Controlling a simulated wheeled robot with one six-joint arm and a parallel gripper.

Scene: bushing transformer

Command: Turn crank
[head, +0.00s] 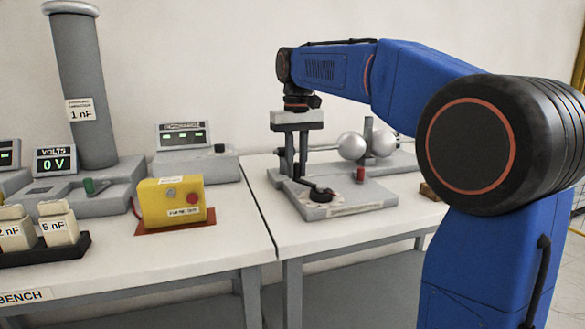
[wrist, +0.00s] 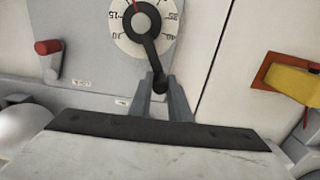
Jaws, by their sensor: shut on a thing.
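The crank (head: 320,195) is a black arm with a grey hub on a pale round dial, set on a grey base plate on the right-hand table. In the wrist view the crank (wrist: 151,45) runs from its hub down to a handle between my fingertips. The dial (wrist: 122,35) carries numbers and a red mark. My gripper (wrist: 160,88) is shut on the crank handle, with one grey finger on each side. In the head view my gripper (head: 296,170) reaches down to the crank, and its fingertips are hard to make out.
A red-handled lever (wrist: 48,50) sits beside the dial; its red grip also shows in the head view (head: 360,174). Two metal spheres (head: 366,145) stand behind. A yellow box (head: 171,202) with a red button is on the left table, past a gap between tables.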

